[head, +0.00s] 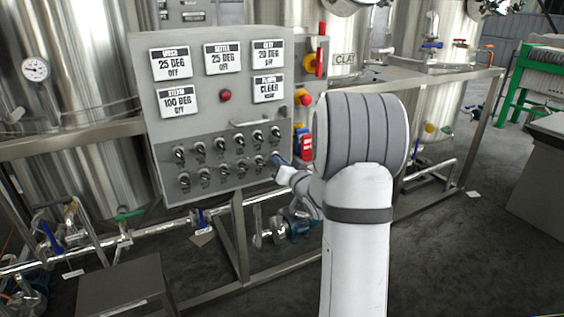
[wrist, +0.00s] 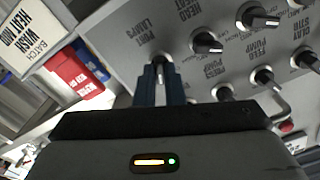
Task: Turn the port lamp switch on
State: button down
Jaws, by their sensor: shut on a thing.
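The port lamp switch (wrist: 159,60) is on the grey control panel, beside a "PORT LAMPS" label in the wrist view. My gripper (wrist: 161,75) has its blue fingers closed on this switch, one on each side. The fingers hide most of the knob, so its setting cannot be read. In the head view my gripper (head: 277,160) is at the right end of the bottom switch row, at the lower right of the control panel (head: 200,130). The switch is hidden there by the fingers.
Other black switches (wrist: 207,43) sit close beside my fingers. A red box (wrist: 68,70) and blue box (wrist: 92,60) are past the panel edge. Steel tanks (head: 60,60) and a pipe frame (head: 245,255) surround the panel. A grey box (head: 125,285) stands on the floor.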

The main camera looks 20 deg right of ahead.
jog(key=shift+f+m, duration=0.1)
jog(key=shift+m, duration=0.5)
jog(key=c, duration=1.5)
grip_release()
jog(key=s, duration=0.7)
jog(key=shift+s+d, duration=0.15)
jog(key=shift+s, duration=0.25)
jog(key=shift+p, duration=0.3)
